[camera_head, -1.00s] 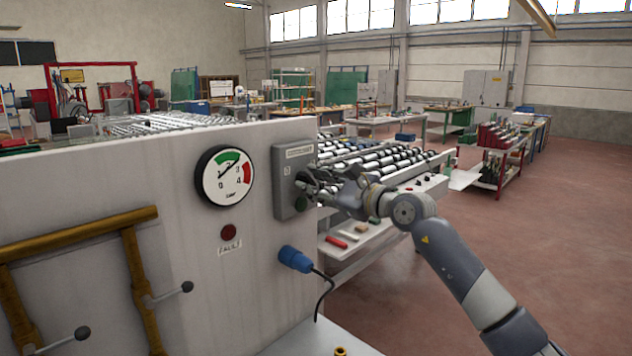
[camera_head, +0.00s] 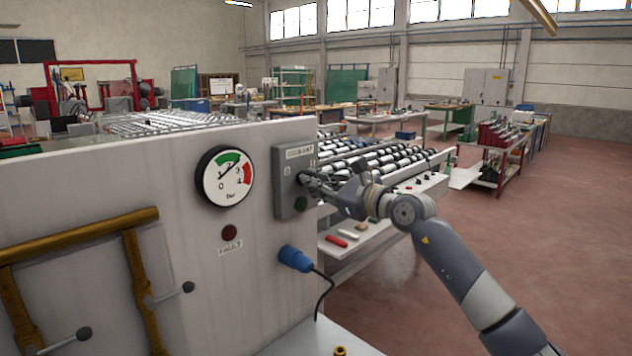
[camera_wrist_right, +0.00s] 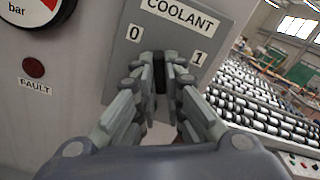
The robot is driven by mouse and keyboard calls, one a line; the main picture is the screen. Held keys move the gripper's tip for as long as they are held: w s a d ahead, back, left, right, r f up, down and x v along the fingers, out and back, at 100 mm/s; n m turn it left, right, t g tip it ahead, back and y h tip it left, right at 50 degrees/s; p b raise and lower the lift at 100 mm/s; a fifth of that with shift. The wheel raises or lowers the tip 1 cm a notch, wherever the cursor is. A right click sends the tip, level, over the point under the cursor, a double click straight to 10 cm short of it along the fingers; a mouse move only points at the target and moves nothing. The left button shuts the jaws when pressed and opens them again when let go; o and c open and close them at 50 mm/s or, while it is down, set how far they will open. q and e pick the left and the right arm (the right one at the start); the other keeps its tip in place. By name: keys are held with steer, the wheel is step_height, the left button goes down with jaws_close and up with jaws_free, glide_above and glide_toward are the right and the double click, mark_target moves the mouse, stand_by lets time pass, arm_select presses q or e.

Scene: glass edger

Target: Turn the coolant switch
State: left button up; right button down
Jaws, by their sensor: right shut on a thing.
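The coolant switch box (camera_head: 287,165) is a grey box on the right end of the pale machine panel. In the right wrist view the box (camera_wrist_right: 122,62) reads COOLANT, with a 0 mark at left and a 1 mark at right. Its dark knob (camera_wrist_right: 159,76) stands about upright between the fingers, pointing up between the two marks. My right gripper (camera_wrist_right: 160,82) is shut on the knob, and its fingers hide the knob's sides. In the head view the right gripper (camera_head: 312,180) is at the front of the box. My left gripper is not in view.
A pressure gauge (camera_head: 226,176) and a red FAULT lamp (camera_head: 229,232) are left of the box. A blue plug (camera_head: 295,258) with a cable sits below it. A roller conveyor (camera_head: 385,160) lies behind my right arm. Open floor is at right.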

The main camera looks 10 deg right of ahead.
steer(key=shift+m+p, duration=5.8)
steer(key=shift+m, duration=0.8)
steer(key=c, duration=1.7)
jaws_free()
steer(key=v, duration=1.2)
